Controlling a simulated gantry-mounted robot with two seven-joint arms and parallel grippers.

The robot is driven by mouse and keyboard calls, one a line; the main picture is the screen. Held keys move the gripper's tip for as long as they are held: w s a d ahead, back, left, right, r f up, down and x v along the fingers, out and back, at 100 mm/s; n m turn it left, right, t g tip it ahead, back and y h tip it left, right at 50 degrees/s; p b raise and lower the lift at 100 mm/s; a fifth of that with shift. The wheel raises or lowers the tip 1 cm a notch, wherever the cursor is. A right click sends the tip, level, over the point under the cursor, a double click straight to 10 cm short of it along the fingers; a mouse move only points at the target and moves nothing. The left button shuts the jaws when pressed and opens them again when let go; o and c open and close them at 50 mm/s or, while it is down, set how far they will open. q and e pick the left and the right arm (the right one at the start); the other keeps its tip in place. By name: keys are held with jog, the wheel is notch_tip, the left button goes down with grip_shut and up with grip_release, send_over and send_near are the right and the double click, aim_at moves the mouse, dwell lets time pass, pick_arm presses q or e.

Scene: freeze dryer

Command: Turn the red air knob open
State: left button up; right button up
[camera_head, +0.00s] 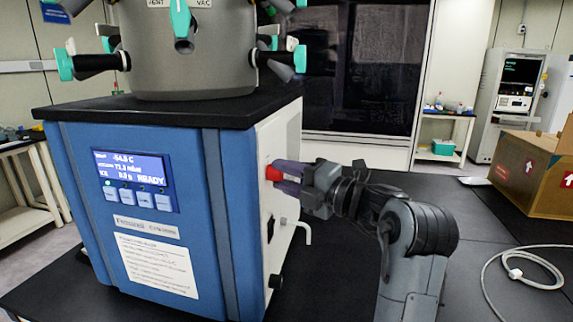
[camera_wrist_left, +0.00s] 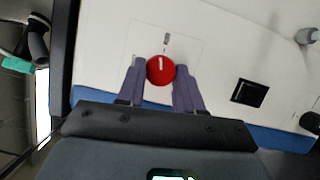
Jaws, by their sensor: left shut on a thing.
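The red air knob (camera_head: 273,173) sticks out of the white side panel of the blue freeze dryer (camera_head: 215,200). My left gripper (camera_head: 284,172) reaches it from the right with its purple-grey fingers and is shut on it. In the left wrist view the knob (camera_wrist_left: 160,70) is a round red disc with a short white mark running up and down in the picture. The gripper's fingers (camera_wrist_left: 161,80) lie on its left and right sides. A small grey label sits on the panel just above the knob. My right gripper is in neither view.
A black switch (camera_wrist_left: 252,93) and hose fittings are on the same panel. A white bent pipe (camera_head: 304,230) sticks out below the gripper. A grey chamber with teal-handled valves stands on top. A cardboard box (camera_head: 535,165) and white cable (camera_head: 520,262) lie to the right.

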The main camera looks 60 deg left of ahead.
pick_arm(q)
jog(key=m+h+p, duration=0.1)
jog(key=m+p, duration=0.2)
jog(key=shift+r, duration=0.2)
dwell(0.3)
jog(key=o, duration=1)
jog(key=shift+o, duration=0.2)
jog(key=shift+d, duration=0.1)
